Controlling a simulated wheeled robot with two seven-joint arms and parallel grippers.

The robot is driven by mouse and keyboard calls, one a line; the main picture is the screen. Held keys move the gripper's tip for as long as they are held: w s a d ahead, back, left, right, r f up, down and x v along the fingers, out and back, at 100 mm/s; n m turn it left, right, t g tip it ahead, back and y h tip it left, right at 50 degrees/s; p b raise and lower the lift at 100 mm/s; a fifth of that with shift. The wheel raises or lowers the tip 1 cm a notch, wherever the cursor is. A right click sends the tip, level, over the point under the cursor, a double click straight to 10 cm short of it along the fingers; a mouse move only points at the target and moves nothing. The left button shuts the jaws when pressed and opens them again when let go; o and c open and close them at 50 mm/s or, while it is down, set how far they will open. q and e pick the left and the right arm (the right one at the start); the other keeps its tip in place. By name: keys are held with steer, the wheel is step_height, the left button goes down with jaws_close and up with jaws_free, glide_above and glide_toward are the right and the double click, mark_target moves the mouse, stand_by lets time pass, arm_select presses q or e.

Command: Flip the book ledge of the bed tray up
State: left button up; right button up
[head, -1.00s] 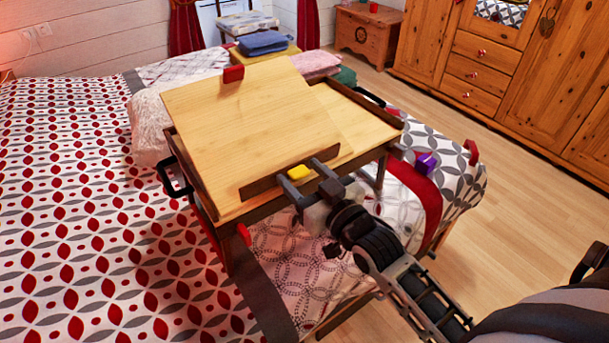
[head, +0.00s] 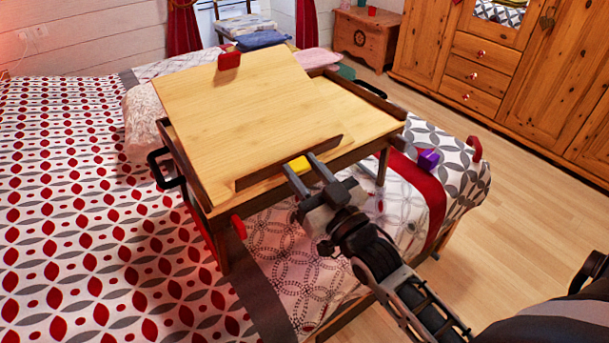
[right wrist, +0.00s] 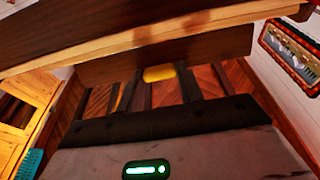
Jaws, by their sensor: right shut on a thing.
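The wooden bed tray (head: 362,112) stands over the bed, with its pale board (head: 235,105) raised at a tilt, far side higher. The dark book ledge (head: 255,178) runs along the board's near, lower edge. It shows as a dark strip in the right wrist view (right wrist: 215,50). A yellow tab (head: 298,162) sits at the ledge's near side; it also shows in the right wrist view (right wrist: 158,73). My right gripper (head: 299,166) is shut on the yellow tab, reaching from the lower right, one finger on each side. My left gripper is out of view.
A red piece (head: 229,60) sits on the board's far edge. A red knob (head: 239,227) is at the tray's near left corner, a black handle (head: 163,170) at its left. A purple piece (head: 428,160) is at the right. Wooden floor (head: 530,220) is clear.

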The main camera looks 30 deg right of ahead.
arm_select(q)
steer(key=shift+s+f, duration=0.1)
arm_select(e)
steer(key=o, duration=1)
arm_select(q)
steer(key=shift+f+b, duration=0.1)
steer(key=shift+b, duration=0.5)
arm_select(e)
steer(key=v, duration=1.6)
arm_select(q)
steer(key=p, duration=0.2)
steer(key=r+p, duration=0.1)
steer(key=p, duration=0.1)
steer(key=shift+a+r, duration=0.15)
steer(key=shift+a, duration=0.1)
arm_select(e)
steer(key=a+f+g, duration=1)
steer(key=shift+w+f+n+y, duration=0.2)
steer(key=shift+f+n+y, duration=0.05)
steer(key=shift+n+y, duration=0.15)
